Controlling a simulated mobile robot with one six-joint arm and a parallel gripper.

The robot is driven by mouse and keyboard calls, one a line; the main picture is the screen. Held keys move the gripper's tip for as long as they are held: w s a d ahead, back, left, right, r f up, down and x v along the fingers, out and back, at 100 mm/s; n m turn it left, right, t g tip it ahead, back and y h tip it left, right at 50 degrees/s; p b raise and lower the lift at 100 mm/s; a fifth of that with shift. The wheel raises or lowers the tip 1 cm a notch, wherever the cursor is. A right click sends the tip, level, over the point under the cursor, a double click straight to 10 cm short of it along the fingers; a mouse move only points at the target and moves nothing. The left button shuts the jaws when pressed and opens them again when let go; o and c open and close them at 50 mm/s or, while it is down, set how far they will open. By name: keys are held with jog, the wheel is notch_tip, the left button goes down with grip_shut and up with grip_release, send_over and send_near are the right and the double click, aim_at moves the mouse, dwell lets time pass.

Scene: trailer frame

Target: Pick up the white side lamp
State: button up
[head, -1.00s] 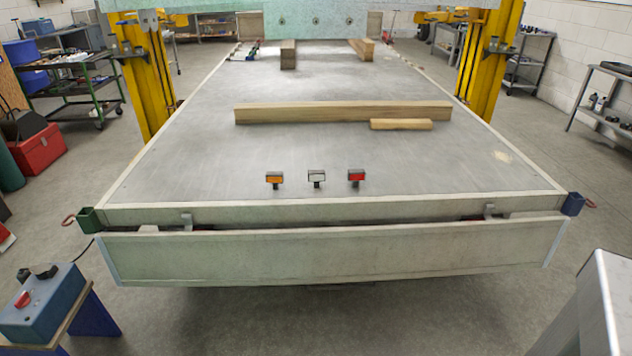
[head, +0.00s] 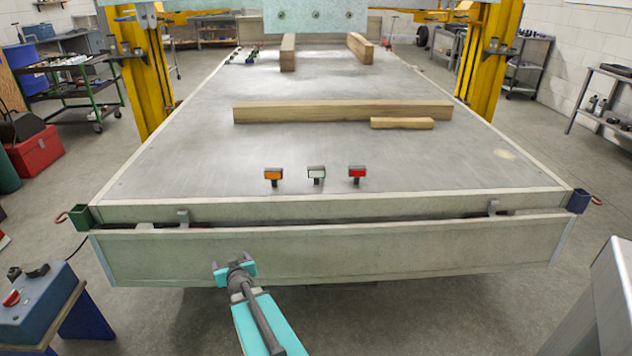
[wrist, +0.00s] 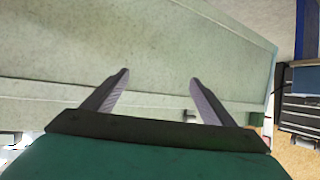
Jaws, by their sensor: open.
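The white side lamp (head: 316,172) stands on the grey trailer bed near its front edge. It is the middle one of three small lamps. The orange lamp (head: 273,174) is on its left and the red lamp (head: 357,172) on its right. My gripper (head: 234,269) is open and empty, in front of the trailer's front board, lower than the lamps and left of the white one. In the wrist view my gripper (wrist: 158,85) shows two spread fingers with nothing between them. No lamp shows in the wrist view.
The trailer's front board (head: 380,252) stands between my gripper and the bed. A long wooden beam (head: 340,111) and a short block (head: 401,123) lie behind the lamps. The bed around the lamps is clear. A blue control box (head: 38,305) is at lower left.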

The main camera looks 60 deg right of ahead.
jog(key=d+r+t+h+b, duration=0.1)
jog(key=d+r+t+h, duration=0.15)
jog(key=d+r, duration=0.5)
jog(key=s+d+r, duration=0.1)
jog(key=s+d, duration=0.1)
jog(key=d, duration=0.2)
jog(key=s+d+r+m+h+b, duration=0.1)
jog(key=s+d+r, duration=0.1)
jog(key=s+d, duration=0.1)
jog(key=s+d+r+m+g+h+b, duration=0.1)
jog(key=s+d+r, duration=0.1)
jog(key=d, duration=0.2)
jog(key=shift+s+d, duration=0.3)
jog(key=shift+s, duration=0.1)
jog(key=s+d+r+m+g+h+b, duration=0.1)
jog(key=s+d+r, duration=0.4)
jog(key=s+d, duration=0.5)
jog(key=shift+s+m+h+b, duration=0.5)
jog(key=shift+h, duration=0.55)
jog(key=shift+w+d+r, duration=0.1)
jog(key=shift+d, duration=0.1)
send_near(317, 176)
jog(key=shift+x, duration=2.4)
jog(key=shift+r+b, duration=0.1)
jog(key=shift+b, duration=0.2)
jog(key=shift+b+x, duration=0.35)
jog(key=shift+x, duration=2.3)
jog(key=shift+a, duration=0.1)
